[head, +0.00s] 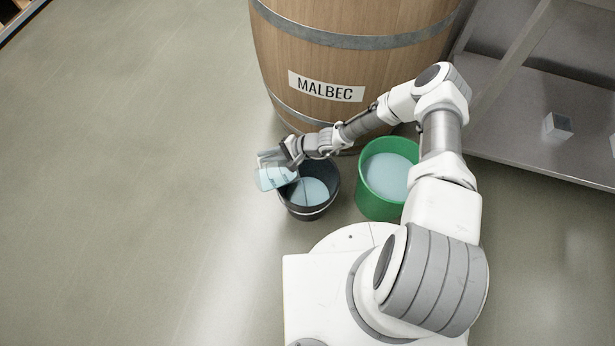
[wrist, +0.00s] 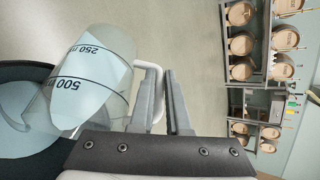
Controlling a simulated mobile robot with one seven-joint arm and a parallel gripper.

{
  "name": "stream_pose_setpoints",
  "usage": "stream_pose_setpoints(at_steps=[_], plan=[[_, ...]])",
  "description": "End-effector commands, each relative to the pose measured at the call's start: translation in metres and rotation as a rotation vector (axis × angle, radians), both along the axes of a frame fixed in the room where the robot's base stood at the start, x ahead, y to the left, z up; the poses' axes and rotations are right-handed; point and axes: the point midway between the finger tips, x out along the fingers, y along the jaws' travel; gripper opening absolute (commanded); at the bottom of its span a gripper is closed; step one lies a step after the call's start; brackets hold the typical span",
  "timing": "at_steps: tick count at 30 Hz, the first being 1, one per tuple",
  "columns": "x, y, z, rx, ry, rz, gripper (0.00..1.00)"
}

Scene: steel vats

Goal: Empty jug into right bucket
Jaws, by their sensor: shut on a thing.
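The clear jug (head: 273,177) is at the left rim of the dark bucket (head: 316,211), tilted, with a pale blue tint inside. In the wrist view the jug (wrist: 92,75) shows 250 and 500 marks, and its white handle (wrist: 157,72) runs between my fingers. My gripper (head: 288,154) is shut on the handle; its fingertips also show in the wrist view (wrist: 160,80). The dark bucket holds pale blue liquid. The green bucket (head: 370,205), to its right, also holds pale blue liquid. I cannot tell how much the jug holds or whether liquid is flowing.
A large wooden barrel labelled MALBEC (head: 345,60) stands just behind the buckets. A grey metal shelf (head: 510,125) with a small grey block (head: 557,126) is on the right. The floor (head: 130,180) on the left is clear. Barrel racks (wrist: 240,45) show far off in the wrist view.

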Motion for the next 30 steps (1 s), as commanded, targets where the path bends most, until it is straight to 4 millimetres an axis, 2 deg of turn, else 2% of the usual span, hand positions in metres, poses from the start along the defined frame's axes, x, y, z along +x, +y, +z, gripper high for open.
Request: stream_pose_setpoints(at_steps=[30], plan=[[0.0029, -0.0077, 0.0017, 0.063, 0.015, -0.002, 0.0]])
